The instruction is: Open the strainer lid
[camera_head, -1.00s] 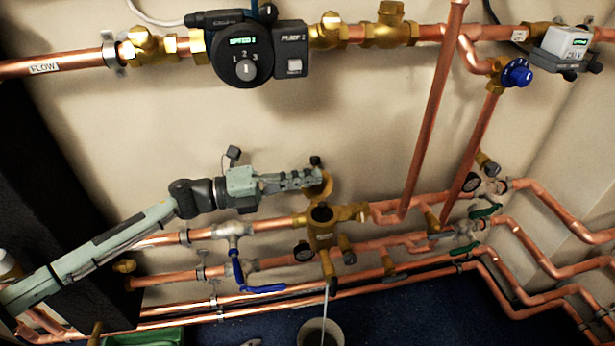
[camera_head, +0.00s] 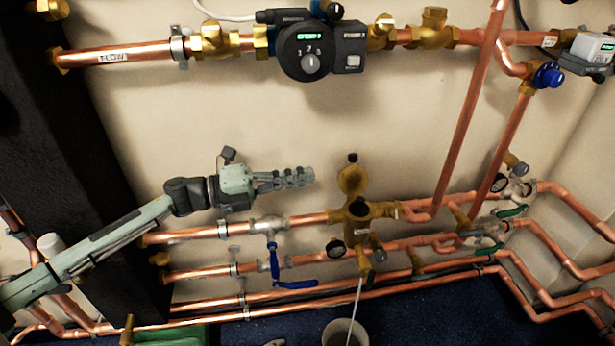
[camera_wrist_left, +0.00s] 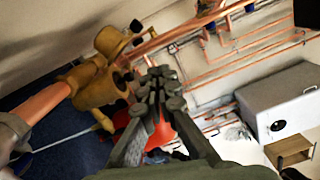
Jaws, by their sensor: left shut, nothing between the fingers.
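The brass strainer body (camera_head: 358,209) sits on the upper of the low copper pipes, with a dark round opening on top. Its round brass lid (camera_head: 352,179) stands raised up behind the opening, with a dark knob at its top edge. In the left wrist view the strainer body (camera_wrist_left: 100,86) is left of the fingers, with the lid (camera_wrist_left: 110,42) tipped up above it. My left gripper (camera_head: 308,176) is shut and empty, just left of the lid with a gap between. It also shows in the left wrist view (camera_wrist_left: 160,76). My right gripper is not in view.
A blue-handled valve (camera_head: 275,262) is on the pipes below my left gripper. A bucket (camera_head: 343,334) stands under the strainer, with a thin pale line running down to it. The pump (camera_head: 310,50) is on the upper pipe. The wall between is mostly clear.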

